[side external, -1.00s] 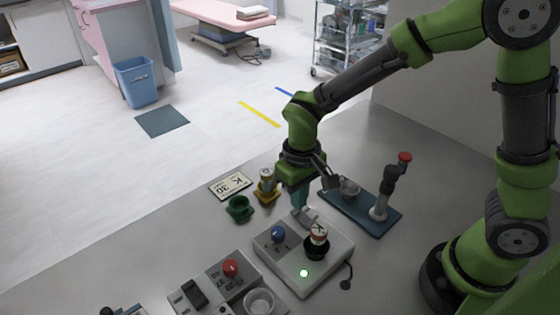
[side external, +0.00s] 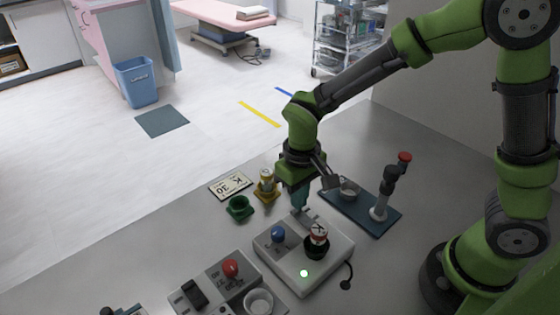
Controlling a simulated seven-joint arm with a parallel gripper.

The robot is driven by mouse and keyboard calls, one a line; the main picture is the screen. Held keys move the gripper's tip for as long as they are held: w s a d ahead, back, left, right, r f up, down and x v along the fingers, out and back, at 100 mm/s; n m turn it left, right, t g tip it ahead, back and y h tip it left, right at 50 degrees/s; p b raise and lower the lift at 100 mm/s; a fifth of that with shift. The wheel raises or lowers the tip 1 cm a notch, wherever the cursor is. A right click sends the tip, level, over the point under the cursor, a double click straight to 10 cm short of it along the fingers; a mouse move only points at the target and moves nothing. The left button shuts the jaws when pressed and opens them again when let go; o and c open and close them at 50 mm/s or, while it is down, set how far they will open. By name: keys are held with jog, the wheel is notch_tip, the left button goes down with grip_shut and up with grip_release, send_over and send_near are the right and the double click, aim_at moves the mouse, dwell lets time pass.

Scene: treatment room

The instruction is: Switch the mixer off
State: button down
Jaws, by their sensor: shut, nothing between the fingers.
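The mixer (side external: 287,272) looks to be the light grey box on the table below my gripper. It has a blue knob (side external: 278,233) and a glowing green light (side external: 304,273). A dark cup with a red and white top (side external: 317,238) stands on its right part. My gripper (side external: 299,208) is shut and empty, pointing down at the box's far edge, just behind the knob and the cup. A small light-coloured part of the box lies beside the fingertips; I cannot tell whether they touch it.
A second grey box with a red knob (side external: 231,268) and a black rocker switch (side external: 194,294) stands at the front left. A blue tray (side external: 382,222) with a stand is to the right.

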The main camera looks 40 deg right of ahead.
jog(key=shift+f, duration=1)
dwell(0.6)
jog(key=shift+r, duration=3.55)
jog(key=shift+f, duration=0.1)
jog(key=s+d+r+m+t+y, duration=0.2)
jog(key=s+d+r+m+t, duration=0.2)
jog(key=s+d+r+t, duration=0.3)
jog(key=shift+s+d+r, duration=1.5)
jog(key=shift+d+r, duration=0.15)
jog(key=shift+r, duration=1.05)
